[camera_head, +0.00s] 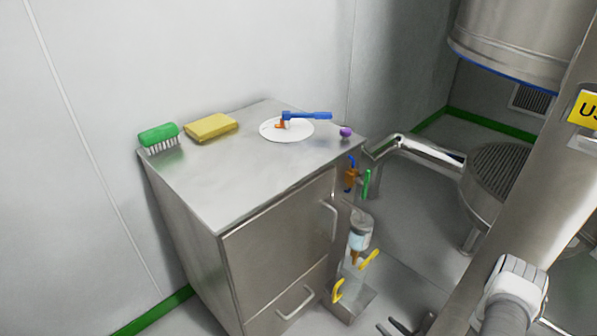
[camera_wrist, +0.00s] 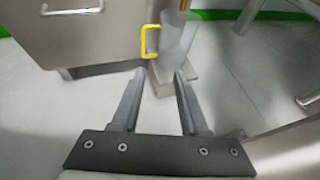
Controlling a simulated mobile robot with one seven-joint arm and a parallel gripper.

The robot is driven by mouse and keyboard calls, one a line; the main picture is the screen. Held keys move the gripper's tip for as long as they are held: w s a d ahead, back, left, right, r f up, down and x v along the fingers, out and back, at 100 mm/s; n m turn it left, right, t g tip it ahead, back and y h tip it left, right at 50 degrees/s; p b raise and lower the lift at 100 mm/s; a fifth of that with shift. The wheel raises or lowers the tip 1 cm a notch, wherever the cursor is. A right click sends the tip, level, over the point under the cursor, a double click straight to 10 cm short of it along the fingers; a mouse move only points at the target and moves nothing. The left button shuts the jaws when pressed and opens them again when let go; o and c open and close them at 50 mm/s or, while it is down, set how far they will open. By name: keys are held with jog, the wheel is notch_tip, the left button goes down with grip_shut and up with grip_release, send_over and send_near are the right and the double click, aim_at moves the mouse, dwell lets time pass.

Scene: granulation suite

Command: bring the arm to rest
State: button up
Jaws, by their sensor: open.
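My gripper (camera_wrist: 160,76) is open and empty in the wrist view, its two dark fingers apart and pointing away over the grey floor. Beyond the fingertips is the foot of a steel stand with a yellow handle (camera_wrist: 149,41). In the head view my gripper (camera_head: 405,327) shows only partly, as dark fingers low at the bottom edge. A white and grey part of my arm (camera_head: 512,285) shows at the lower right.
A steel cabinet (camera_head: 215,190) carries a green brush (camera_head: 159,135), yellow sponge (camera_head: 211,127), white disc (camera_head: 300,134) with a blue-handled tool, and purple item (camera_head: 346,132). A bottle (camera_head: 360,232) stands beside it. Steel vessels and a slanted column (camera_head: 530,175) crowd the right.

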jog(key=w+a+r+n+g+y, duration=0.1)
jog(key=w+a+r+n+y, duration=0.15)
jog(key=r, duration=0.35)
jog(key=w+a+r+n+g+y, duration=0.1)
jog(key=w+r+n, duration=0.15)
jog(key=r, duration=0.35)
jog(key=w+a+r+n+g+y, duration=0.1)
jog(key=r+n, duration=0.2)
jog(key=r, duration=0.4)
jog(key=s+a+r+n+g, duration=0.1)
jog(key=a+r+n+g, duration=0.25)
jog(key=r, duration=0.45)
jog(key=s+a+r+n+g, duration=0.2)
jog(key=a+r+n, duration=0.25)
jog(key=r, duration=0.35)
jog(key=s+r+n+t+h, duration=0.2)
jog(key=s+r+n+h, duration=1)
jog(key=s+r, duration=0.85)
notch_tip(320, 180, up, 25)
jog(key=n+y+p, duration=0.2)
jog(key=p, duration=2.2)
jog(key=shift+w+a+n, duration=0.2)
jog(key=shift+w+n, duration=0.05)
jog(key=shift+n, duration=0.05)
jog(key=shift+f, duration=0.15)
jog(key=shift+d, duration=0.1)
